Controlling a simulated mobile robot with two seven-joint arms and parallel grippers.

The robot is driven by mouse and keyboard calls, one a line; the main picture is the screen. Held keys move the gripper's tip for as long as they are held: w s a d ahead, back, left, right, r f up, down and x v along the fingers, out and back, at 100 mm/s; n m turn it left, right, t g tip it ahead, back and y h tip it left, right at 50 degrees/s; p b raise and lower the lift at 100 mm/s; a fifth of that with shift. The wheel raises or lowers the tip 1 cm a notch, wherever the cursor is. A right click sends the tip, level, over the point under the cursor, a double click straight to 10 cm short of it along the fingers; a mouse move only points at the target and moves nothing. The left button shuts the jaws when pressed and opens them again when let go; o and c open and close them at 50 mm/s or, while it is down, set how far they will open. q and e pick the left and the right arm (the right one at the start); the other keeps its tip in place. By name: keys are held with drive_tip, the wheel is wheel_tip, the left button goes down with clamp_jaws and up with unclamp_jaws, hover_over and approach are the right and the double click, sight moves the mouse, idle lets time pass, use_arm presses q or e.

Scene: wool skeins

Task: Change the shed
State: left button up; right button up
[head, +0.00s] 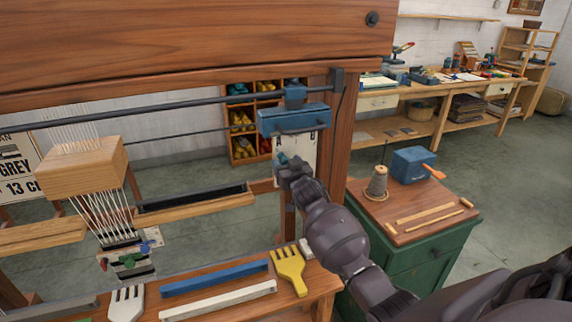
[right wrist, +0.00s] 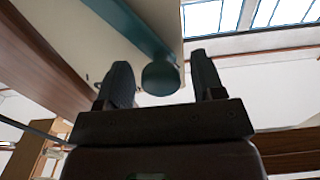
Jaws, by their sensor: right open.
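The wooden loom frame (head: 190,45) fills the upper left of the head view. A blue block (head: 294,120) is mounted on its bar, with a pale plate (head: 308,155) below. My right gripper (head: 284,165) is at this plate, by a small teal part. In the right wrist view, a teal lever with a round knob (right wrist: 160,78) reaches down between the two fingers of my right gripper (right wrist: 163,85). The fingers are apart and a gap shows on both sides of the knob. White warp threads (head: 108,215) run down from a wooden block (head: 83,165). My left gripper is not in view.
A bench in front holds a yellow fork (head: 288,270), a white fork (head: 126,303), a blue bar (head: 214,278) and a white bar (head: 218,299). A green cabinet (head: 420,255) at right carries a yarn cone (head: 377,183) and a blue box (head: 413,165). A loom post stands beside my right arm.

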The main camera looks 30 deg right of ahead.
drive_tip(key=shift+w, duration=0.3)
clamp_jaws()
idle(0.3)
